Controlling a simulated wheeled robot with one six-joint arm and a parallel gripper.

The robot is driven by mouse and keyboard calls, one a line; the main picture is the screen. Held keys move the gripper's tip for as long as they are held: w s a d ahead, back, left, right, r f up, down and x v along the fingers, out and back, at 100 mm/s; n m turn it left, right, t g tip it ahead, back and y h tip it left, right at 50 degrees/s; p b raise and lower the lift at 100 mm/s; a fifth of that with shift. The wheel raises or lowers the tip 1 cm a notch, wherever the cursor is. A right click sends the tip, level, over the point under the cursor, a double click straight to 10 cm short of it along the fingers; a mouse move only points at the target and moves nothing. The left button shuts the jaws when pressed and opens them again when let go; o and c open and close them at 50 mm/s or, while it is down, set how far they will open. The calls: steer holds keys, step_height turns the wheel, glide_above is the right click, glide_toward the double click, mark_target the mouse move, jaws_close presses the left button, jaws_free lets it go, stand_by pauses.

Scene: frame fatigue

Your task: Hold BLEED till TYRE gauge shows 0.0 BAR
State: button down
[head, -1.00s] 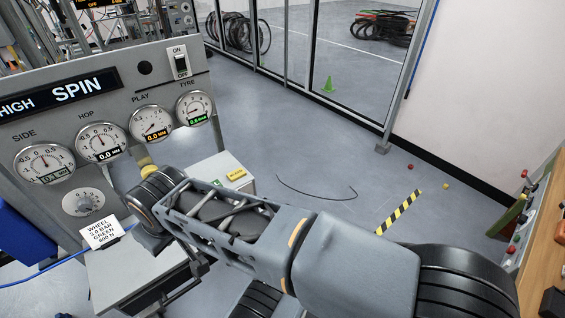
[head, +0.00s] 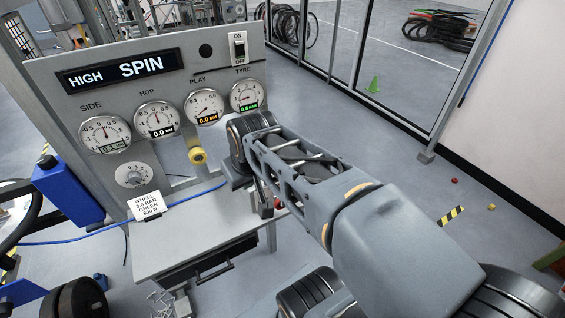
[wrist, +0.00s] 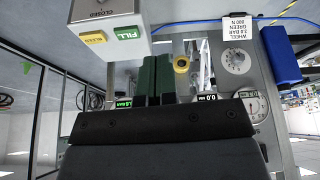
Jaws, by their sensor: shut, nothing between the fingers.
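The TYRE gauge (head: 247,96) is the rightmost dial on the grey panel in the head view. Its small green readout looks like 0.6 BAR. In the wrist view, a pale box (wrist: 110,18) carries a yellow BLEED button (wrist: 94,38) and a green FILL button (wrist: 128,33). My gripper (wrist: 155,62) has its green fingers together, with nothing between them. Its tips appear just beside the box, nearer FILL than BLEED in the picture; I cannot tell the depth gap. In the head view my arm hides the fingers and the box.
Near my wrist, a yellow knob (head: 197,155) projects below the PLAY gauge. An ON/OFF switch (head: 239,46) sits above TYRE. A white card (head: 145,206) stands on the bench (head: 165,250) under the panel.

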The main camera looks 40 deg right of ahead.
steer(key=w+d+b, duration=0.1)
steer(key=w+d, duration=0.2)
steer(key=d, duration=0.3)
steer(key=w+d+f+g+b, duration=0.1)
steer(key=w+d, duration=0.3)
steer(key=d, duration=0.3)
steer(key=w+d+f+m+b, duration=0.1)
steer(key=w+d, duration=0.3)
steer(key=d, duration=0.3)
steer(key=shift+f+b, duration=0.15)
steer(key=shift+b, duration=0.15)
steer(key=shift+d, duration=0.1)
steer(key=x, duration=0.4)
steer(key=p+x, duration=0.1)
steer(key=x, duration=0.3)
steer(key=s+p+x, duration=0.1)
steer(key=x, duration=0.3)
steer(key=shift+f, duration=1.1)
